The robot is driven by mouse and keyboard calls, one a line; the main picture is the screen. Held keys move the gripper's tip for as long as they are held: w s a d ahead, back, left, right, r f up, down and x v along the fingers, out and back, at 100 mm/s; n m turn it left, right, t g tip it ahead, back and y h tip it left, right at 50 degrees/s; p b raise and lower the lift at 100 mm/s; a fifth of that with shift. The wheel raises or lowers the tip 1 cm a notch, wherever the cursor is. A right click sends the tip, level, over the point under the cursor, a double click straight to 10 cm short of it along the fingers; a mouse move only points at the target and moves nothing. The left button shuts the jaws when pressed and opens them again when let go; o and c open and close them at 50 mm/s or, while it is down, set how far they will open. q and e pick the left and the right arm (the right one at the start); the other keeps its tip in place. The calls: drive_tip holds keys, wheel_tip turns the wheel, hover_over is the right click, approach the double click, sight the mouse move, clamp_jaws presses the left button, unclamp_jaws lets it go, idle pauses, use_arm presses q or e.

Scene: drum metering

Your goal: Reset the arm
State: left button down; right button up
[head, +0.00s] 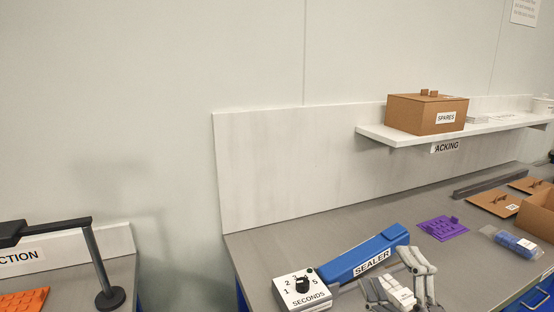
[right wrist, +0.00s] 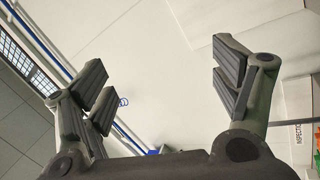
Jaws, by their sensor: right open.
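My right gripper (head: 393,272) shows at the bottom of the head view, with its fingers spread over the front of the packing bench. In the right wrist view the two fingers (right wrist: 165,80) stand wide apart with nothing between them; beyond them are pale wall and floor. In the head view the blue sealer (head: 362,256) lies just behind and left of the gripper. A small white item (head: 401,297) shows between or behind the fingers; the gripper partly hides it. My left gripper is not in view.
The sealer's white dial box (head: 303,290) stands at the bench's left end. A spares box (head: 427,113) sits on the shelf (head: 384,134). A lamp stand (head: 100,265) is at left.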

drive_tip(key=s+d+f+m+g+h, duration=0.2)
drive_tip(key=f+m+g+h, duration=0.15)
drive_tip(key=f, duration=0.35)
drive_tip(key=s+d+f+m+g+h, duration=0.2)
drive_tip(key=s+f+m+g, duration=0.1)
drive_tip(key=f+m, duration=0.3)
drive_tip(key=s+d+f+m+g+h, duration=0.2)
drive_tip(key=f+m+g+h, duration=0.1)
drive_tip(key=f, duration=0.5)
drive_tip(key=s+a+f+m+g+y, duration=0.1)
drive_tip(key=s+a+f+g+y, duration=0.2)
drive_tip(key=s+f, duration=0.45)
drive_tip(key=s+a+f+m+g, duration=0.1)
drive_tip(key=s+a+f+g, duration=0.3)
drive_tip(key=s, duration=0.6)
wheel_tip(320, 180, down, 27)
drive_tip(key=s+d+g, duration=0.1)
drive_tip(key=s+g, duration=0.1)
drive_tip(key=g, duration=0.1)
drive_tip(key=s+d+f, duration=0.3)
drive_tip(key=s+f, duration=1.1)
drive_tip(key=s, duration=0.2)
drive_tip(key=shift+d+f+g, duration=0.15)
drive_tip(key=shift+f+g, duration=0.1)
drive_tip(key=shift+g, duration=0.1)
